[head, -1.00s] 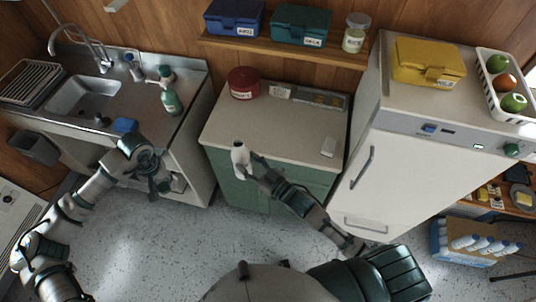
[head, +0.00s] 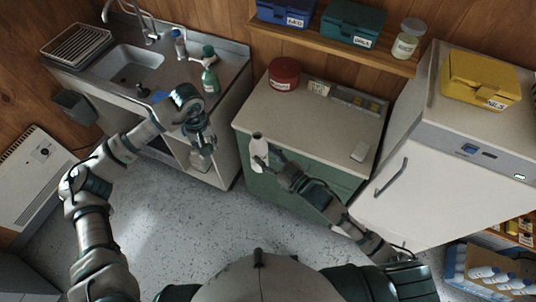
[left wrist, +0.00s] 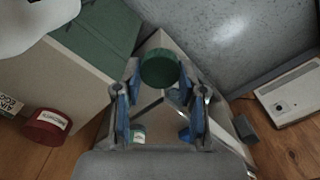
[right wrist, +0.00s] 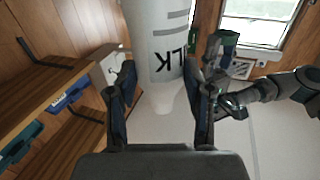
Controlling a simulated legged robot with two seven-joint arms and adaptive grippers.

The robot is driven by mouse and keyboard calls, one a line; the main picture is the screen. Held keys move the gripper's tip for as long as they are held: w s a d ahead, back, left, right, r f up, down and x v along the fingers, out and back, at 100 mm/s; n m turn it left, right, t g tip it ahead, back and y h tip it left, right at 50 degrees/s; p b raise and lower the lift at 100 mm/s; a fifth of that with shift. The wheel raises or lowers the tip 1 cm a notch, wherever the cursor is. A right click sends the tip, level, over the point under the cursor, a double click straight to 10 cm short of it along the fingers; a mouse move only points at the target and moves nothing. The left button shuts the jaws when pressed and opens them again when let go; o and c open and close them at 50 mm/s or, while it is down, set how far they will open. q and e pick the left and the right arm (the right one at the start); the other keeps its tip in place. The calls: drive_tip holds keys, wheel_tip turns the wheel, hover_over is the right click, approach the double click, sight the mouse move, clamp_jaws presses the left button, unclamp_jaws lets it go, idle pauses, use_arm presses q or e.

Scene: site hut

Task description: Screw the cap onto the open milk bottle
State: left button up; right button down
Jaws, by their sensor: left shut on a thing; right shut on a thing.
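The milk bottle (head: 260,148) is white, with a dark open mouth at its top. It stands about upright in front of the green cabinet. My right gripper (head: 272,160) is shut on it from the side; the right wrist view shows the bottle (right wrist: 158,35) between the fingers, with lettering on it. My left gripper (head: 204,150) is left of the bottle and apart from it. In the left wrist view it is shut on the round green cap (left wrist: 160,68). The cap is not clear in the head view. A white rounded part of the bottle (left wrist: 35,22) fills that wrist view's upper left corner.
The counter (head: 310,120) over the green cabinet bears a red tin (head: 284,74). The sink unit (head: 225,130) stands behind my left gripper, with a green spray bottle (head: 209,78) on it. The fridge (head: 410,190) is at the right. Open floor (head: 190,225) lies in front.

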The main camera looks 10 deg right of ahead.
use_arm(q)
drive_tip(key=d+r+n, duration=0.4)
drive_tip(key=d+r, duration=0.5)
wheel_tip(320, 180, up, 3)
drive_tip(key=n, duration=0.2)
hover_over(253, 135)
drive_tip(key=a, duration=0.1)
drive_tip(key=shift+d+f, duration=0.2)
drive_tip(key=shift+f, duration=0.4)
drive_tip(key=shift+d+f, duration=0.15)
drive_tip(key=shift+f, duration=0.4)
drive_tip(key=shift+d+f, duration=0.1)
drive_tip(key=shift+f, duration=0.35)
drive_tip(key=shift+d, duration=0.1)
drive_tip(key=shift+d, duration=0.2)
